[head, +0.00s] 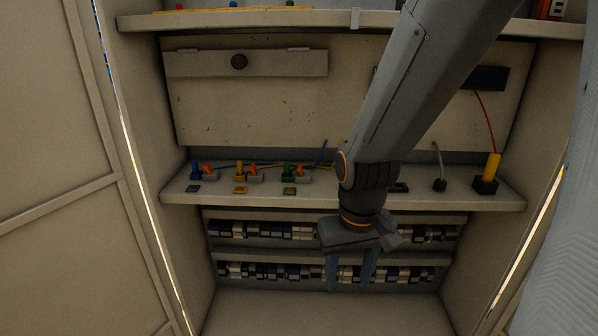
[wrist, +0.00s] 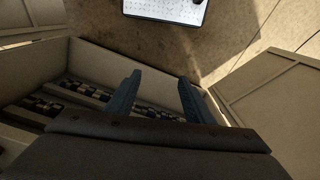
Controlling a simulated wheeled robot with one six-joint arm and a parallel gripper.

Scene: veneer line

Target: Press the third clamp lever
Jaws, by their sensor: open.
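Three clamps stand in a row on the left of the cabinet's middle shelf in the head view, each with an orange piece beside a coloured one. The first is blue (head: 197,169), the second yellow (head: 240,172), the third green (head: 287,170). The orange piece (head: 302,170) of the third clamp leans beside the green one. I cannot tell which part is the lever. My gripper (head: 350,283) is open and empty, pointing down, below and to the right of the third clamp. Its two fingers also show in the wrist view (wrist: 158,80), apart, with no clamp in view.
My arm hides part of the middle shelf (head: 400,201). To its right stand a dark plug (head: 440,185) and a yellow post (head: 493,167) with a red wire. Lower racks (head: 285,254) hold several small blocks. In the wrist view a white panel (wrist: 165,8) lies beyond the fingers.

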